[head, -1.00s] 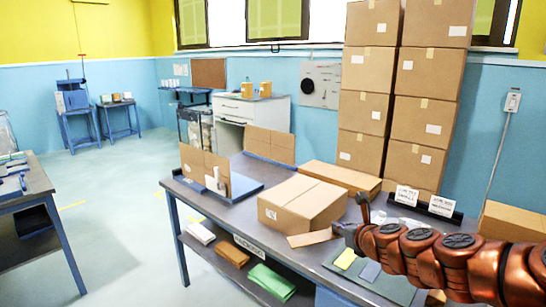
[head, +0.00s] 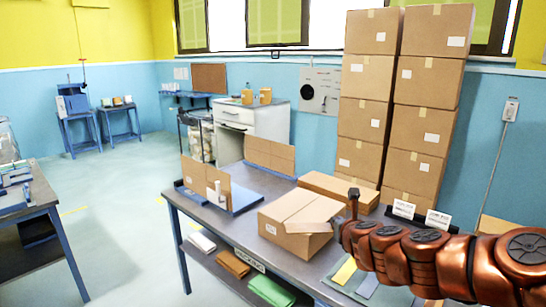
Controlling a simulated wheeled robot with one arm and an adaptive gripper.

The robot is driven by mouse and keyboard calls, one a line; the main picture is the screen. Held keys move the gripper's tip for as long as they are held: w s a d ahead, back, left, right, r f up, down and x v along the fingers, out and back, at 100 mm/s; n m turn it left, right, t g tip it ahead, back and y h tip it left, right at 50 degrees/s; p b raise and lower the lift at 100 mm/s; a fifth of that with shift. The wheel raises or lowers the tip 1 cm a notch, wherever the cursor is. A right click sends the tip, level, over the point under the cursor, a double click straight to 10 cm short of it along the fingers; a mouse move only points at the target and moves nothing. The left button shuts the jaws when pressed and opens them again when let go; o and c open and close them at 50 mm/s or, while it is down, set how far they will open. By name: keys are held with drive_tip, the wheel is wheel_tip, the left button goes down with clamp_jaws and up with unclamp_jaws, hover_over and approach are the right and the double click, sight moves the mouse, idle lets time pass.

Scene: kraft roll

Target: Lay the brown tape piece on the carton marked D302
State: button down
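The brown tape piece (head: 308,228) is a flat strip whose right end meets my gripper (head: 339,229). My gripper appears shut on it, though its fingers are small and mostly hidden by my copper-coloured arm. The strip shows in front of the right part of a closed carton (head: 289,209) on the workbench. I cannot tell whether it touches the carton. This carton has a small white label on its front; its marking is too small to read.
The grey workbench (head: 248,232) carries upright cardboard pieces (head: 205,172) at left and small white sign cards (head: 403,209) at right. Yellow and grey flat pieces (head: 345,272) lie near my arm. Tall carton stacks (head: 422,130) stand behind. Floor at left is clear.

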drive_tip(key=m+h, duration=0.2)
drive_tip(key=shift+s+a+f+h, duration=0.15)
drive_tip(key=shift+s+h, duration=0.1)
drive_tip(key=shift+h, duration=0.15)
drive_tip(key=shift+s+d+m+g+h, duration=0.25)
drive_tip(key=shift+s+m+g+h, duration=0.15)
drive_tip(key=shift+s+m+h, duration=0.45)
drive_tip(key=shift+w+h, duration=0.2)
drive_tip(key=shift+h, duration=0.05)
